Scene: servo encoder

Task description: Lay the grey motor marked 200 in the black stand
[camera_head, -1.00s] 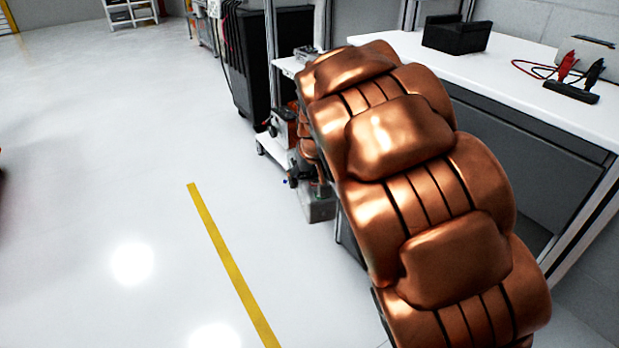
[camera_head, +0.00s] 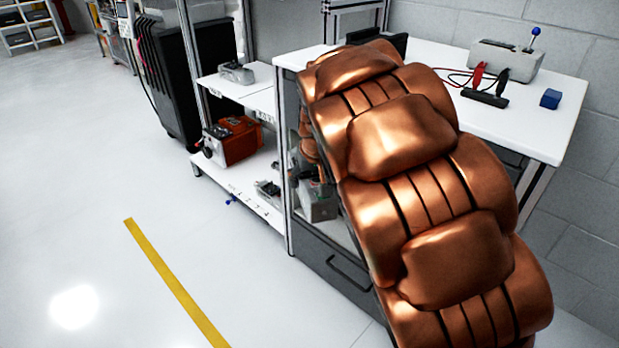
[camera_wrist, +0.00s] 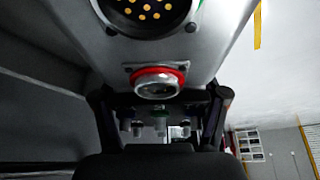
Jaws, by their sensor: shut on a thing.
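My gripper (camera_wrist: 160,108) is shut on a grey motor (camera_wrist: 222,22), which fills the upper middle of the wrist view. The motor shows a round connector with yellow pins and a smaller red-ringed connector. No 200 mark is readable. In the head view a grey part of the motor (camera_head: 318,208) shows low behind my copper arm, in front of the bench; the gripper is mostly hidden there. The black stand (camera_head: 393,42) is on the white bench top at the back, partly covered by my arm. The motor is apart from it and lower.
The white bench (camera_head: 535,125) also carries a grey device with a blue-tipped lever (camera_head: 507,62), red and black clamps (camera_head: 484,95) and a blue block (camera_head: 551,98). A shelf cart (camera_head: 250,95) with an orange unit (camera_head: 232,140) stands left. Floor at left is clear.

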